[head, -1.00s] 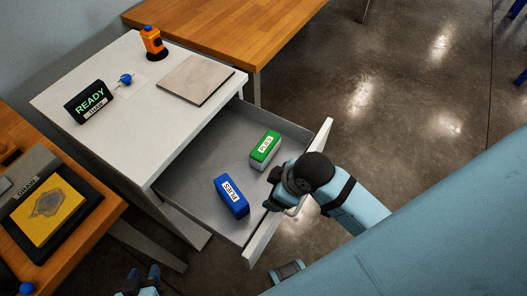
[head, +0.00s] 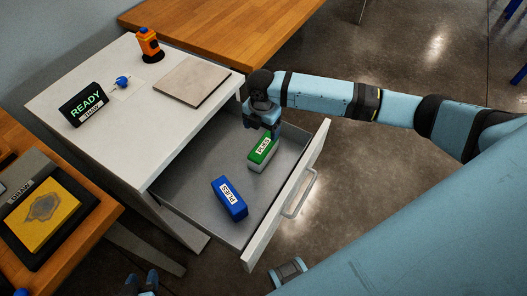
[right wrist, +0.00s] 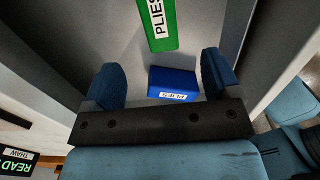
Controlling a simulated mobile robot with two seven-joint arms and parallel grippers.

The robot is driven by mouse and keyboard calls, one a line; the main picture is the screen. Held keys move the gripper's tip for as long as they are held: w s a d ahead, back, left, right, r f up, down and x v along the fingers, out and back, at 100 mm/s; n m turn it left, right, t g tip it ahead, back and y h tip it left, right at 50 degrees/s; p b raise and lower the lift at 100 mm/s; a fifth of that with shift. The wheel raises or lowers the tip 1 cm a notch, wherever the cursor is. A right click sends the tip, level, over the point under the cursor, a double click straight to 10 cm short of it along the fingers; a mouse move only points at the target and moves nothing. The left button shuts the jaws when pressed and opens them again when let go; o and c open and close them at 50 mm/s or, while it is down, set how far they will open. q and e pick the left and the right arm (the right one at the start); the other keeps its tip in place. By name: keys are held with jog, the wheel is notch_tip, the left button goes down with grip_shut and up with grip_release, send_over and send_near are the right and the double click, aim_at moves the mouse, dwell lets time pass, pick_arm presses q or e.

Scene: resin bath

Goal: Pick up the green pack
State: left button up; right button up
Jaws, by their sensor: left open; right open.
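The green pack (head: 261,155), green on top with a white label and pale grey below, lies in the open drawer (head: 186,190). It also shows at the top of the right wrist view (right wrist: 157,28). My right gripper (head: 263,128) is open and empty, over the drawer at the far end of the green pack; I cannot tell whether they touch. In the right wrist view the fingers (right wrist: 162,75) are spread, with the blue pack (right wrist: 173,80) seen between them, further down. My left gripper (head: 142,281) is open and empty at the bottom edge, away from the drawer.
The blue pack lies nearer in the drawer (head: 229,197), apart from the green one. The drawer front (head: 289,200) with its handle (head: 301,194) stands right. A READY sign (head: 86,103), blue knob, orange device (head: 149,43) and flat board (head: 192,82) are on the cabinet top.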

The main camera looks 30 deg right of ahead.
aim_at(263, 146)
notch_tip(263, 146, down, 8)
jog(key=shift+f+b, duration=0.1)
jog(key=shift+b, duration=0.2)
jog(key=shift+w+d+f, duration=0.1)
jog(key=shift+d+f, duration=0.05)
jog(key=shift+f, duration=0.75)
jog(key=shift+w+d+f, duration=0.15)
jog(key=shift+f, duration=0.75)
jog(key=shift+w+d+f, duration=0.1)
jog(key=shift+d+f, duration=0.05)
jog(key=shift+f, duration=0.75)
jog(key=c, duration=1.1)
jog(key=shift+c, duration=0.2)
jog(key=shift+r, duration=0.2)
